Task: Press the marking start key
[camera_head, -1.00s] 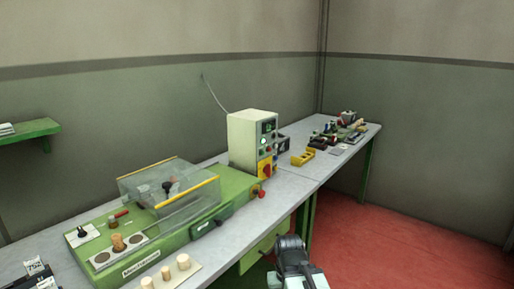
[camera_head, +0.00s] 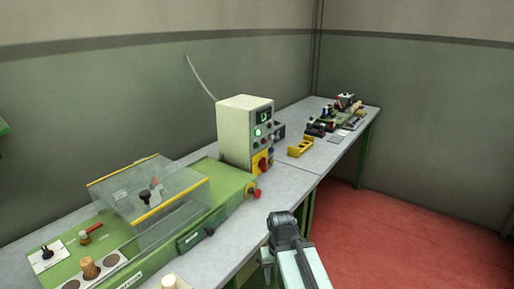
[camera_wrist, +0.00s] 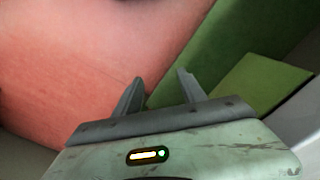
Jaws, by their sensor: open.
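A cream control box (camera_head: 232,135) stands at the back end of the green marking machine. Its front has a small lit display (camera_head: 264,117), a pale green lit button (camera_head: 258,132), small buttons and a red rotary switch (camera_head: 263,163) on a yellow plate. I cannot read labels there, so I cannot tell which is the start key. My gripper (camera_wrist: 160,76) is open and empty in the wrist view, above red floor and beside a green surface. In the head view my arm is in front of the bench, low and apart from the box.
The green machine (camera_head: 232,185) has a clear guard with yellow edges (camera_head: 175,200) and a red knob (camera_head: 253,193) at its end. A brown stopper (camera_head: 90,267) stands on its front plate. A yellow holder (camera_head: 300,147) and tools lie further back. Red floor (camera_head: 380,225) is open at right.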

